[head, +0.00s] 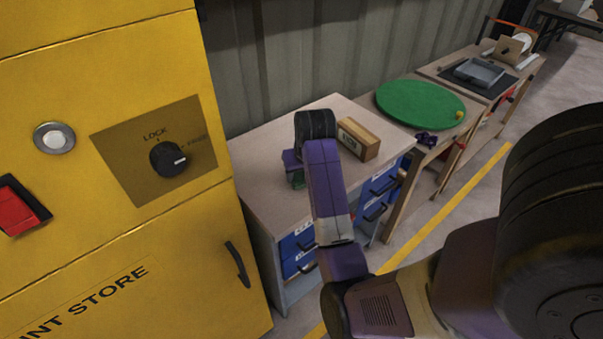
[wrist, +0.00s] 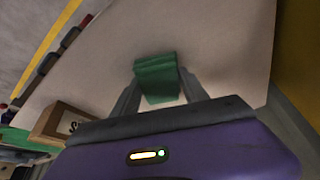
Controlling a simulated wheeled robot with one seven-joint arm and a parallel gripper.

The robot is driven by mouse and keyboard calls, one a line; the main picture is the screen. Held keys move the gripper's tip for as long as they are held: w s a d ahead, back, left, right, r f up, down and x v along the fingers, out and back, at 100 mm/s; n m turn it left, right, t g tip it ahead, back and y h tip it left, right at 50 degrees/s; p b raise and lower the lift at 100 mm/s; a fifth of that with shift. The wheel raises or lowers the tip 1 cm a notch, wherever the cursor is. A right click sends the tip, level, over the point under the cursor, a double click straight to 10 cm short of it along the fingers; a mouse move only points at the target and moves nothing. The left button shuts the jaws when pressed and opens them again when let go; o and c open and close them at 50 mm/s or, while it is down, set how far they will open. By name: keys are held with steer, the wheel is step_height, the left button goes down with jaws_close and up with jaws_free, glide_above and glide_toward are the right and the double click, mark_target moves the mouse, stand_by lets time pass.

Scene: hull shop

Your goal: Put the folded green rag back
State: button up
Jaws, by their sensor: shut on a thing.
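The folded green rag (wrist: 157,76) is between the two fingers of my gripper (wrist: 158,90) in the wrist view. My gripper is shut on it, over the pale top of a drawer bench (wrist: 225,40). In the head view my gripper is mostly hidden behind my own arm, and a small piece of the rag (head: 297,180) shows below it, close to the bench top (head: 265,160). I cannot tell whether the rag touches the surface.
A wooden box (head: 358,140) stands on the bench just right of my arm. Beyond it is a table with a green round disc (head: 420,102), and farther a grey tray (head: 478,72). A yellow cabinet (head: 100,240) rises close on the left. The bench's near-left top is clear.

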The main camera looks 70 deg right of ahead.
steer(key=shift+f, duration=0.1)
steer(key=o, duration=1.5)
steer(key=shift+c, duration=0.2)
